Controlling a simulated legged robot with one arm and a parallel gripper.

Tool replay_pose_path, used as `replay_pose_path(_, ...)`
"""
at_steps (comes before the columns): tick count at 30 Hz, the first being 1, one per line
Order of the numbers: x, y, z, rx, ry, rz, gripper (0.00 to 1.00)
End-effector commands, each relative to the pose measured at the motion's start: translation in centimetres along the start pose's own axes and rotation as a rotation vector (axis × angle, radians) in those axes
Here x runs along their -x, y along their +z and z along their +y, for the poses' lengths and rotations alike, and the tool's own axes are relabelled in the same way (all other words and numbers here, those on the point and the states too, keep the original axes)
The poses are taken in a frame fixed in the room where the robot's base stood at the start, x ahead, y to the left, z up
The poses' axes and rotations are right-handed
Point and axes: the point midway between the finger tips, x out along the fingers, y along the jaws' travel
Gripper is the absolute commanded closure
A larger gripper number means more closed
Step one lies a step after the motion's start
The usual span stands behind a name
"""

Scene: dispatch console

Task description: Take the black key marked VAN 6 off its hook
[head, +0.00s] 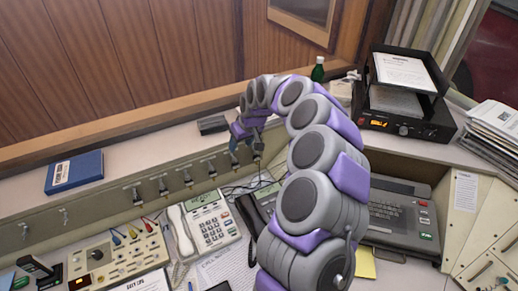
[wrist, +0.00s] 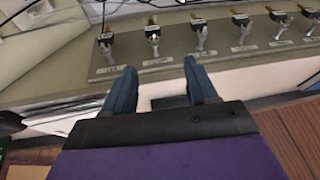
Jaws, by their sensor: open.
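Several black-headed keys hang in a row on hooks along the grey rail (head: 100,207), which also crosses the wrist view (wrist: 250,52). Their tags are too small to read, so I cannot tell which is VAN 6. In the wrist view one key (wrist: 152,38) hangs just beyond the gap between my fingers, and another key (wrist: 198,33) is past the right fingertip. My gripper (wrist: 160,84) is open, with nothing between its blue-grey fingers and apart from the keys. In the head view my gripper (head: 246,143) is at the right end of the row, partly hidden by my arm.
A blue book (head: 74,172) and a small black box (head: 212,125) lie on the ledge above the rail. Below are a white desk phone (head: 208,222), a switch panel (head: 115,252) and a dark typewriter-like machine (head: 400,212). A black tray unit (head: 405,95) stands at right.

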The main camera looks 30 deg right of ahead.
Motion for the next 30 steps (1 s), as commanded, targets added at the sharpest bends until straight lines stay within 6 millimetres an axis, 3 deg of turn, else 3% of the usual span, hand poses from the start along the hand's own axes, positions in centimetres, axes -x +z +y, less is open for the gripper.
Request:
replay_pose_path(1,-1.8,0.2,2.3,-0.022,0.029,-0.001,0.43)
replay_pose_path(3,-3.3,0.4,4.7,-0.043,0.067,0.004,0.43)
replay_pose_path(7,-5.1,0.9,7.3,-0.061,0.122,-0.001,0.43)
replay_pose_path(16,-6.8,1.1,8.6,-0.07,0.147,0.0,0.43)
replay_pose_path(24,-9.9,1.5,10.0,-0.074,0.14,0.001,0.43)
replay_pose_path(30,-11.8,1.4,9.8,-0.071,0.143,-0.001,0.43)
